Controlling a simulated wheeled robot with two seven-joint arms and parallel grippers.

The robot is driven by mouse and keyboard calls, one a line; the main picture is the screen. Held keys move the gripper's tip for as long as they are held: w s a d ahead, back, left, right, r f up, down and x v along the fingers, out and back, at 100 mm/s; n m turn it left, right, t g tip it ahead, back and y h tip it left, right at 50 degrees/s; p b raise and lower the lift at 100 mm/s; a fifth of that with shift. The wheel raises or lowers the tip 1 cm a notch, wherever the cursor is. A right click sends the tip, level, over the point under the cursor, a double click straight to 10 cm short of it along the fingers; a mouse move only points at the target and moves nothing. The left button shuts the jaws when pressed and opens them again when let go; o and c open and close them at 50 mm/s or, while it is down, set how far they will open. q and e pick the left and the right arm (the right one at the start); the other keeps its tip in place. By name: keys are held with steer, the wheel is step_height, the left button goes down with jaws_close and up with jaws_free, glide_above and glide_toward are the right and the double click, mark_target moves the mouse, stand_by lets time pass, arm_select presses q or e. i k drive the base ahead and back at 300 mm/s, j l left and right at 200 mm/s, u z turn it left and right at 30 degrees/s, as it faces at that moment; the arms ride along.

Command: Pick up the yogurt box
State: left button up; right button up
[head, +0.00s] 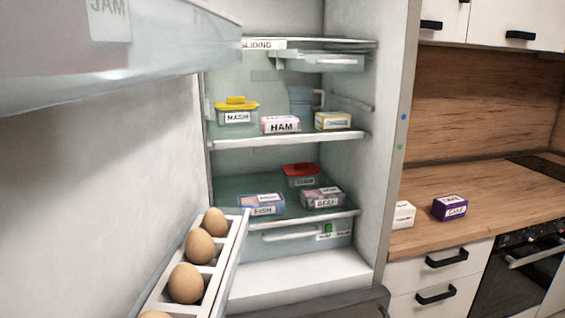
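No label in the head view reads clearly as yogurt, so I cannot tell which thing is the yogurt box. A small white box (404,214) with unclear print stands on the wooden counter, partly hidden by the fridge's side wall. A purple and white box (450,208), its label apparently CAKE, is to its right. A yellow and white box (333,121) with an unreadable label is on the upper fridge shelf, right of a pink and white HAM box (280,125). Neither of my grippers is in view.
The fridge stands open. Its door, with an egg rack (240,235) and JAM bin, fills the left. The upper shelf (290,140) also holds a MASH tub (236,112) and a blue jug. FISH (262,206), BEEF (322,198) and a red-lidded tub (301,175) sit below.

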mark_target(405, 213)
steer(key=j+z, duration=0.15)
steer(key=j, duration=0.3)
steer(key=k+j+z, duration=0.1)
steer(key=j, duration=0.35)
steer(key=k+j+z, duration=0.15)
steer(key=j, duration=0.3)
steer(key=k+j+z, duration=0.15)
steer(key=j, duration=0.25)
steer(key=l+z, duration=0.25)
steer(key=i+l+z, duration=0.1)
steer(key=l+z, duration=0.15)
steer(key=i+l+u, duration=0.1)
steer(key=u, duration=0.35)
steer(key=l+u, duration=0.2)
steer(key=u, duration=0.25)
steer(key=i+l+u, duration=0.1)
steer(key=l+u, duration=0.15)
steer(key=u, duration=0.2)
steer(key=l+u, duration=0.65)
steer(key=l, duration=0.9)
steer(key=i+l, duration=0.15)
steer(key=l, duration=0.6)
steer(key=u, duration=0.05)
